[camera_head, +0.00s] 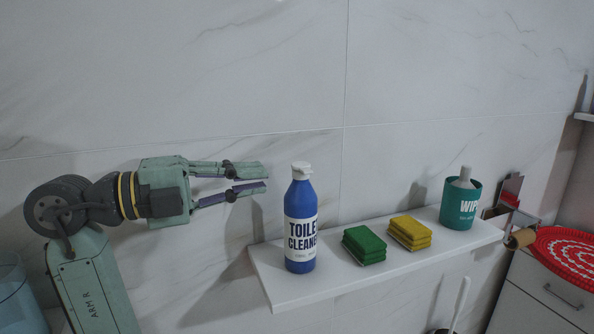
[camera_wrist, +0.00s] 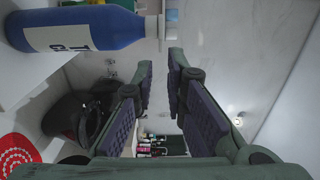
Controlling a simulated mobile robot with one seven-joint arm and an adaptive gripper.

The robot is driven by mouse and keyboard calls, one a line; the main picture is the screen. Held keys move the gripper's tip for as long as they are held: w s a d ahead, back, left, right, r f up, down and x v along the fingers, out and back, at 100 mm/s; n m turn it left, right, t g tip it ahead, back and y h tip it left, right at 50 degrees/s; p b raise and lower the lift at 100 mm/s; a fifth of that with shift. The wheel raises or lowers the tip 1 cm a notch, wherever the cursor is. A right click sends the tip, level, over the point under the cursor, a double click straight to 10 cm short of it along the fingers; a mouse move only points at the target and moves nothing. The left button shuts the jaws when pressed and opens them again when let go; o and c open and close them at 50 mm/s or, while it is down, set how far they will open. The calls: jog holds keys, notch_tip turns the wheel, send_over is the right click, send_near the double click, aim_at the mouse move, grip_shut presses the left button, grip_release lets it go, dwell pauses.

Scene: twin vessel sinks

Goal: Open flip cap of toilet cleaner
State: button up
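The toilet cleaner (camera_head: 300,222) is a blue bottle with a white label and a white flip cap (camera_head: 302,170). It stands upright at the left end of a white wall shelf. The cap looks closed. My gripper (camera_head: 266,178) is open and empty, pointing right, a little left of the cap and at about its height. In the wrist view the bottle (camera_wrist: 100,28) lies sideways in the picture at upper left, with its cap (camera_wrist: 160,27) beyond the fingertips. My gripper (camera_wrist: 174,58) shows a gap between its padded fingers there and touches nothing that I can see.
The white shelf (camera_head: 345,286) also holds a green sponge stack (camera_head: 364,244), a yellow sponge stack (camera_head: 410,232) and a teal wipes tub (camera_head: 460,205). A marble wall (camera_head: 250,70) runs behind. A red woven item (camera_head: 570,250) lies on a cabinet at right. Free air lies above the shelf.

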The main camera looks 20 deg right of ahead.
aim_at(303, 173)
jog(key=d+p, duration=0.1)
jog(key=d, duration=0.8)
jog(key=shift+w+d+p, duration=0.15)
jog(key=shift+d+p, duration=0.1)
jog(key=shift+p, duration=0.15)
grip_shut()
